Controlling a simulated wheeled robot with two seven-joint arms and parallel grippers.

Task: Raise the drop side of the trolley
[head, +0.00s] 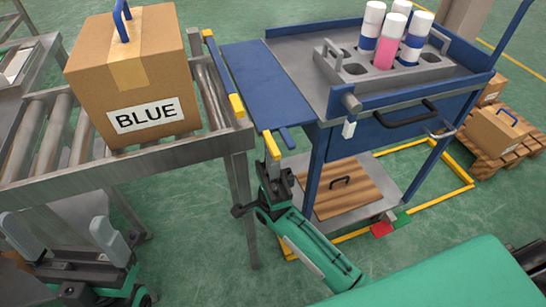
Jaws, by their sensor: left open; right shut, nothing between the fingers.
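The trolley (315,165) stands right of the conveyor. Its blue drop side (258,85) lies folded out from the trolley's left edge, roughly flat, reaching toward the conveyor. A yellow tab (272,145) shows at its near end. My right gripper (271,170) is shut and empty, just below that tab; I cannot tell whether it touches it. My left gripper (62,236) is open and empty at the lower left, away from the trolley.
A cardboard box marked BLUE (130,75) sits on the roller conveyor (180,148). A grey rack (385,85) on the trolley top holds several white-capped cans. A wooden board (345,190) lies on the lower shelf. Boxes on a pallet (515,150) stand at right.

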